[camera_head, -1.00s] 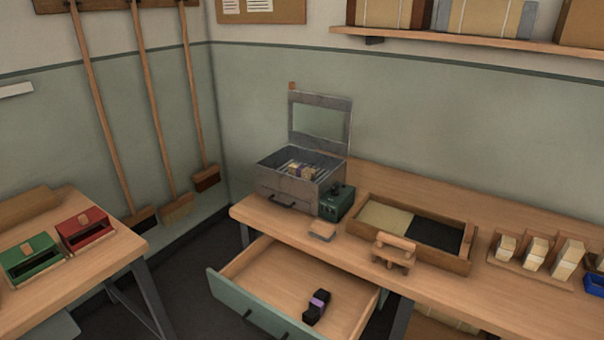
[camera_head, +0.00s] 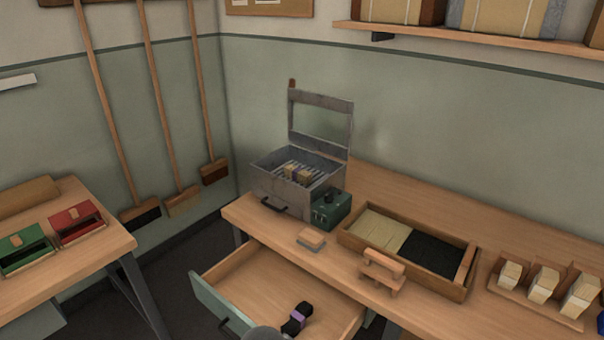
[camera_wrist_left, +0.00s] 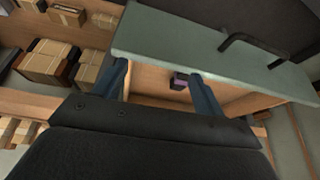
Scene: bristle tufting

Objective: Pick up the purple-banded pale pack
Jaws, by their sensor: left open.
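In the head view, pale packs (camera_head: 302,176) lie on the rack inside the open grey metal box (camera_head: 277,192). They are small, and I cannot clearly tell a purple band on them. A black pack with a purple band (camera_head: 298,318) lies in the open drawer (camera_head: 262,278). The wrist view also shows a dark, purple-banded pack (camera_wrist_left: 179,81) in the drawer. My left gripper (camera_wrist_left: 162,82) is open and empty, its two blue fingers apart near the teal drawer front, with that pack seen between them. My right gripper is not in view.
The box lid stands open. A green box (camera_head: 331,209) is beside it. A divided wooden tray (camera_head: 468,265), a wooden stand (camera_head: 382,272) and a holder with pale packs (camera_head: 543,284) occupy the bench. Red (camera_head: 76,222) and green (camera_head: 24,247) bins sit on the left table.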

